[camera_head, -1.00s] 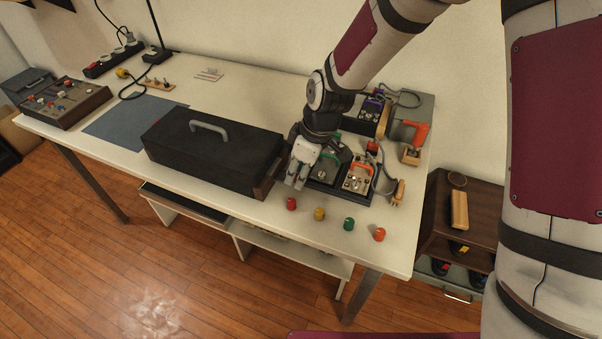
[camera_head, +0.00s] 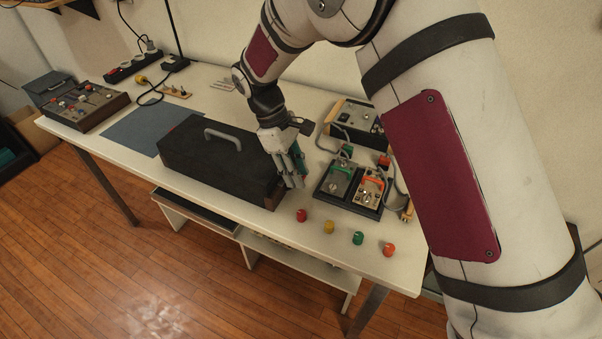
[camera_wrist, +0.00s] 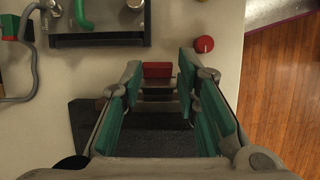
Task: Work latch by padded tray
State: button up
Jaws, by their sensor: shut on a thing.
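A black case (camera_head: 215,163) with a grey handle (camera_head: 222,137) lies on the table. My gripper (camera_head: 293,182) is at its right end, fingers pointing down. In the wrist view my gripper (camera_wrist: 158,82) has its green-padded fingers on both sides of a small red block (camera_wrist: 158,69), which looks like the latch, and is shut on it. The dark case top (camera_wrist: 155,145) shows between the fingers. The block is hidden by the fingers in the head view. A black tray (camera_head: 345,203) with a green-handled and an orange-handled unit stands to the right; I cannot tell which thing is the padded tray.
A red knob (camera_head: 301,215), a yellow knob (camera_head: 329,227), a green knob (camera_head: 358,238) and an orange-red knob (camera_head: 388,250) stand along the front edge. A blue mat (camera_head: 135,130) and a switch box (camera_head: 85,105) lie left. A cabled device (camera_head: 355,122) stands behind the tray.

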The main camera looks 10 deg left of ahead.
jog(key=shift+w+r+h, duration=0.2)
jog(key=shift+w+h, duration=0.1)
jog(key=shift+w, duration=0.2)
jog(key=o, duration=1.1)
jog(key=shift+c, duration=0.2)
jog(key=shift+s+f, duration=0.1)
jog(key=shift+s+a, duration=0.1)
jog(key=v, duration=1.2)
